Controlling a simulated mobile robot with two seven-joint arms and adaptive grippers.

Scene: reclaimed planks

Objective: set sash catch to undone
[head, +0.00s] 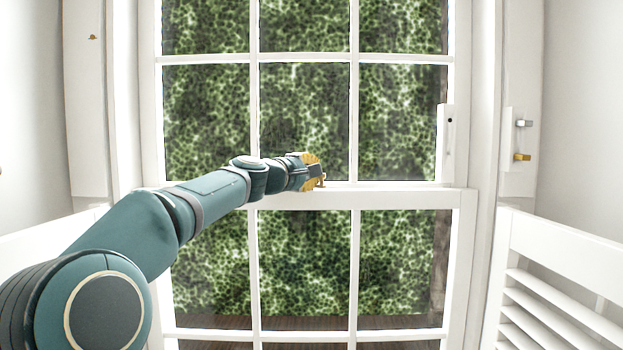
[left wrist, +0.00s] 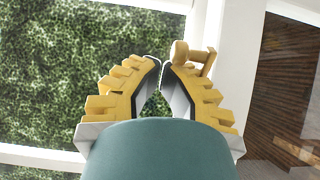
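The brass sash catch (left wrist: 194,54) shows in the left wrist view at the tip of the right-hand finger, on the white meeting rail. It has a rounded knob and a short arm. In the head view only a small brass bit (head: 322,183) shows under the gripper; the rest is hidden, and I cannot tell how the catch is set. My left gripper (head: 316,172) is at the middle of the rail. In the left wrist view its yellow fingers (left wrist: 162,63) have tips almost together, with nothing between them. The catch is beside the gap; whether a finger touches it is unclear.
The white sash window (head: 400,198) stands ahead, with green foliage behind the panes. A white plate with a grey and a brass lever (head: 522,157) is on the right frame. White louvred shutters (head: 560,290) stand at lower right. The space before the right panes is clear.

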